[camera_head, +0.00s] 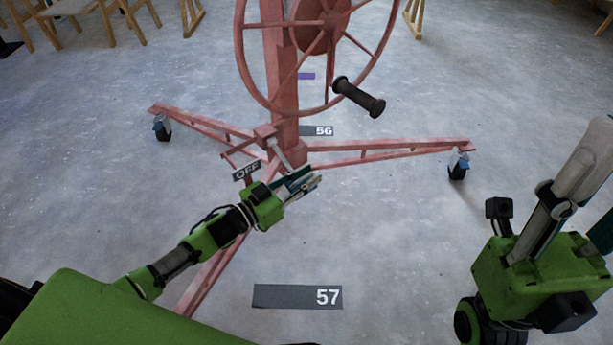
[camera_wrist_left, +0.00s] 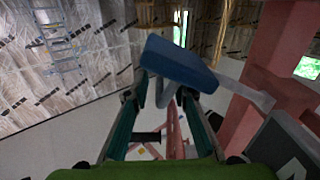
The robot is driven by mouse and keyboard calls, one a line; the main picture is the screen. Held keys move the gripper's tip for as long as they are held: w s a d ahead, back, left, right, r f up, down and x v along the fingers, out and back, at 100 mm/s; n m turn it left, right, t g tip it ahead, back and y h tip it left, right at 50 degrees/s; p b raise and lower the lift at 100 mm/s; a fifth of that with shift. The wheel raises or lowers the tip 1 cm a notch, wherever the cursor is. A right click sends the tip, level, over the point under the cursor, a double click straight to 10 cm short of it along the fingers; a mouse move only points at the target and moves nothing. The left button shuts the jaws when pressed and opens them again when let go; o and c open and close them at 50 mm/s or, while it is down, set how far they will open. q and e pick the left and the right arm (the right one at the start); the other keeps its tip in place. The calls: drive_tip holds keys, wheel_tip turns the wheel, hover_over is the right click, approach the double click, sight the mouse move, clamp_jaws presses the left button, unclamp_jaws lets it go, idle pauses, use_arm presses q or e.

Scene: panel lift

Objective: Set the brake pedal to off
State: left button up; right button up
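The red panel lift (camera_head: 283,85) stands ahead on a three-legged base. A dark OFF label (camera_head: 246,172) sits left of the foot of its post. My left gripper (camera_head: 303,184) is low beside that foot, just right of the label. In the left wrist view its two teal fingers (camera_wrist_left: 160,92) are spread apart. A blue pad on a grey bar, which looks like the brake pedal (camera_wrist_left: 180,62), lies at the fingertips. I cannot tell whether they touch it. The fingers of my right gripper do not show.
The lift has a large red handwheel (camera_head: 322,20) with a black handle (camera_head: 358,97). Its legs end in casters (camera_head: 458,167). A floor sign 57 (camera_head: 298,297) lies in front. Wooden furniture (camera_head: 85,15) stands at the back.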

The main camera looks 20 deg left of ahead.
use_arm(q)
clamp_jaws()
drive_tip(key=shift+s+d, duration=0.1)
